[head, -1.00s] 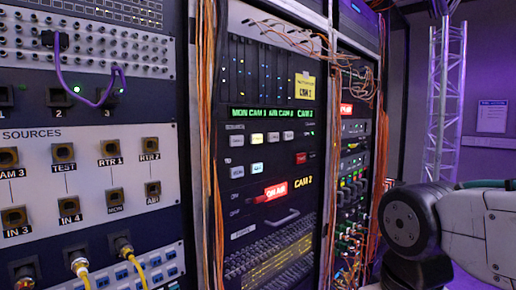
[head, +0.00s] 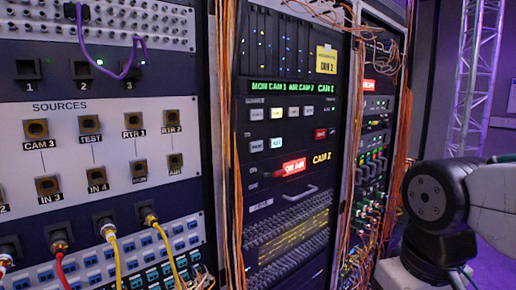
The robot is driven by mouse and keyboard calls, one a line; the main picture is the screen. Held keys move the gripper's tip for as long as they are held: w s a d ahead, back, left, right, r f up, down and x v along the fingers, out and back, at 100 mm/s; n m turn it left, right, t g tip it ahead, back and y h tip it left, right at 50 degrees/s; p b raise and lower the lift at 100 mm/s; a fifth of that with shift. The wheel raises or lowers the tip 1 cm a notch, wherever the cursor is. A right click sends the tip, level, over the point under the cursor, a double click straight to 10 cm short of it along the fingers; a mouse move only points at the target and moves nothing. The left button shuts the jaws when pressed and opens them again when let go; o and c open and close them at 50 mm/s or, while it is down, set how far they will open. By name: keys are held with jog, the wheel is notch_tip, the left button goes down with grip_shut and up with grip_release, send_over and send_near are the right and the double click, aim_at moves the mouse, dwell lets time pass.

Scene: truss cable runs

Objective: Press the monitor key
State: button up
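The switcher panel (head: 300,130) is in the middle rack in the head view. Its green display (head: 275,87) appears to read MON CAM 1, AIR CAM 2. Below it is an upper row of small pale keys (head: 293,112), the second one lit yellowish. A lower row has two keys (head: 256,146), the right one lit bluish. A dark red key (head: 320,133) sits to their right. The key lettering is too small to tell which is the monitor key. My gripper is out of view; only my arm links show at the right.
A red ON AIR sign (head: 293,167) is lit below the keys. Orange cables (head: 231,150) hang along the rack's left edge. A patch panel (head: 100,150) with several sockets and cables stands at left. A truss tower (head: 472,80) stands behind my arm.

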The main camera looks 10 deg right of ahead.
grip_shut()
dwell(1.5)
